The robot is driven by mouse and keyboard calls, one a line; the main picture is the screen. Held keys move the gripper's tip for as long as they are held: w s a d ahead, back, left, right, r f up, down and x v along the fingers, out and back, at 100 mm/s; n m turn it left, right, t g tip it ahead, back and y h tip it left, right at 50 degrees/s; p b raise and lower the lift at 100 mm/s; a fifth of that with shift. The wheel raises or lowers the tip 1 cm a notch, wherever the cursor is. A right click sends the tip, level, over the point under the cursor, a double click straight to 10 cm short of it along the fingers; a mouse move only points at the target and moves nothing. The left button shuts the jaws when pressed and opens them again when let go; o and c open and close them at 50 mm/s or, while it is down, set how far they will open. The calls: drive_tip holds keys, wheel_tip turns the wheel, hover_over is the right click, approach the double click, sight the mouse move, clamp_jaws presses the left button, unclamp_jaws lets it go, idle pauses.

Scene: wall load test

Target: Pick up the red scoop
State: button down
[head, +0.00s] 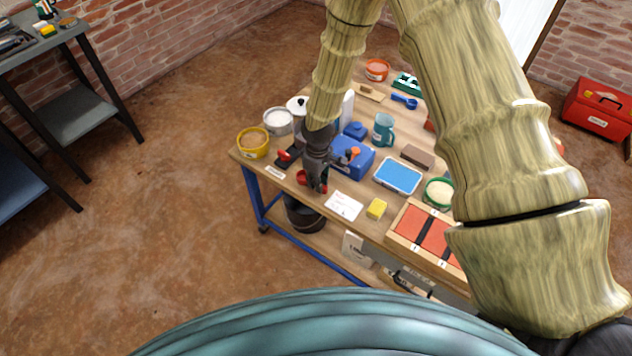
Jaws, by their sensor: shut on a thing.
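The red scoop (302,177) shows as a small red shape at the near left part of the wooden table, right at my gripper's fingers. My dark gripper (318,186) points down over the table's near edge and is shut on the red scoop. Part of the scoop is hidden behind the fingers. At this size I cannot tell whether the scoop is clear of the tabletop.
The wooden table (234,152) is crowded. A yellow tub (252,142) stands left. A dark bucket (304,216) is below. Open floor lies left.

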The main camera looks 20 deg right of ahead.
drive_tip(key=shift+r+b, duration=0.35)
drive_tip(key=shift+r, duration=1.45)
drive_tip(key=s+a+r+b, duration=0.1)
drive_tip(key=s+a+b, duration=0.1)
drive_tip(key=s+a, duration=0.8)
drive_tip(key=shift+s+a+r, duration=0.15)
drive_tip(key=shift+a+r, duration=0.05)
drive_tip(key=shift+a, duration=0.95)
drive_tip(key=w+d+r+m+p, duration=0.1)
drive_tip(key=d+r+m, duration=0.1)
drive_tip(key=d, duration=0.3)
drive_tip(key=w+d+r+m+p, duration=0.2)
drive_tip(key=d+m, duration=0.3)
drive_tip(key=d, duration=0.1)
drive_tip(key=shift+m, duration=0.3)
